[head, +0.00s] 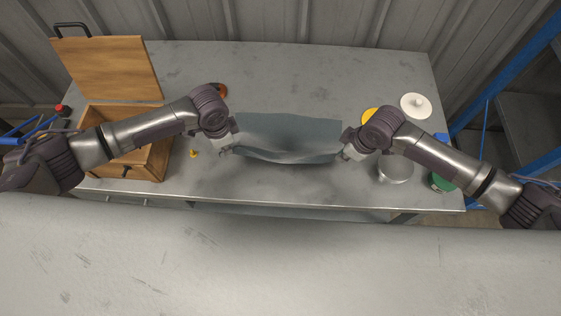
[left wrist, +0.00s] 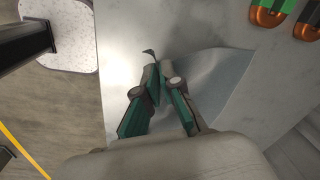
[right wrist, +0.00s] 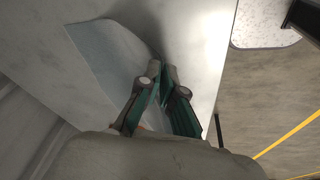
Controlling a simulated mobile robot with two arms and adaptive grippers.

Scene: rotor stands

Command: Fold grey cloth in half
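The grey cloth (head: 288,132) lies on the metal table, its near edge raised and sagging between my two grippers. My left gripper (head: 229,149) is at the cloth's near left corner; in the left wrist view its fingers (left wrist: 152,78) are closed together with a small bit of cloth poking out past the tips. My right gripper (head: 346,153) is at the near right corner; in the right wrist view its fingers (right wrist: 162,68) are together at the cloth's edge (right wrist: 110,55). The right fingertips' hold on the corner is partly hidden.
An open wooden box (head: 157,158) with its lid (head: 105,68) up stands on the left. A small yellow piece (head: 194,153) lies beside it. A white lidded disc (head: 415,105), a yellow disc (head: 369,116), a round metal tin (head: 396,170) and a green item (head: 441,182) are on the right.

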